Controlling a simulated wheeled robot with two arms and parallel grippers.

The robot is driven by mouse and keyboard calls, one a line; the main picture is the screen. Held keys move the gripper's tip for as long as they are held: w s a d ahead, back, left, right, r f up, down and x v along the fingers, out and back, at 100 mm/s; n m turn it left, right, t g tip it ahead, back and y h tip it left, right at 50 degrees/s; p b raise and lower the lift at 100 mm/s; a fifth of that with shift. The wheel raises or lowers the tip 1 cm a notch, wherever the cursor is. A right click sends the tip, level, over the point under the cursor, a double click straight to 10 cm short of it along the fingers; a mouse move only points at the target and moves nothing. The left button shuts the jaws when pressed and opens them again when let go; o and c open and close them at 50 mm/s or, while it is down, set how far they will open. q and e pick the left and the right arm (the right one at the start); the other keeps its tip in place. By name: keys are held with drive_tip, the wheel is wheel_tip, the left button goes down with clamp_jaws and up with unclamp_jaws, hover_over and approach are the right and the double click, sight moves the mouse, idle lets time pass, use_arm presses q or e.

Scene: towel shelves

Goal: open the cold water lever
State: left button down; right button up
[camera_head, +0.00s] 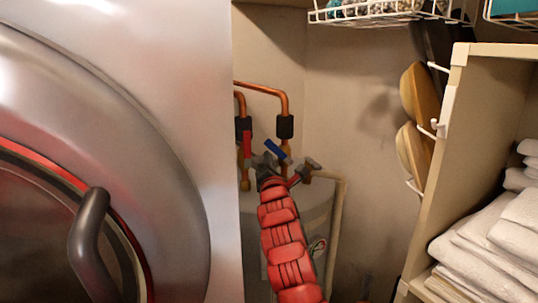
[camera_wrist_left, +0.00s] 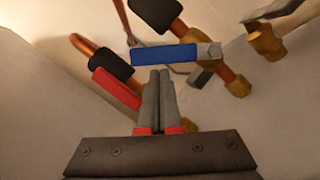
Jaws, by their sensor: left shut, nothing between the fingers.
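The blue lever (camera_head: 276,150), the only blue one in view, sits on the right copper pipe below its black sleeve. In the left wrist view the blue lever (camera_wrist_left: 165,54) lies across its pipe, joined to a grey pivot at its right end. My left gripper (camera_head: 268,164) is at the valves, just below the blue lever. In the left wrist view the shut, empty fingers (camera_wrist_left: 160,74) point at the lever's underside; I cannot tell whether they touch it. The red lever (camera_wrist_left: 115,88) is left of the fingers, along its pipe. My right gripper is not in view.
A grey tank (camera_head: 322,222) stands below the valves, partly hidden by my red arm. A large metal door (camera_head: 205,100) fills the left. A shelf with white towels (camera_head: 470,240) and wooden brushes (camera_head: 425,95) are at the right.

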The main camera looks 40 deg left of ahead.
sight(274, 147)
use_arm(q)
drive_tip(key=shift+w+r+m+h, duration=0.15)
drive_tip(key=shift+r+m+h, duration=0.25)
drive_tip(key=shift+m, duration=0.5)
drive_tip(key=m, duration=0.1)
drive_tip(key=r+m+b, duration=0.1)
drive_tip(key=w+r+m, duration=0.1)
drive_tip(key=shift+d+m+h, duration=0.3)
drive_tip(key=shift+d+h, duration=0.1)
drive_tip(key=m+b, duration=0.1)
drive_tip(key=w+r+m+b, duration=0.1)
drive_tip(key=m, duration=0.1)
drive_tip(key=shift+w+d+r+h, duration=0.1)
drive_tip(key=shift+w+d+h, duration=0.15)
drive_tip(key=shift+d+h, duration=0.15)
drive_tip(key=shift+w+d+r+m+b, duration=0.15)
drive_tip(key=shift+w+m+b, duration=0.15)
drive_tip(key=shift+m+b, duration=0.35)
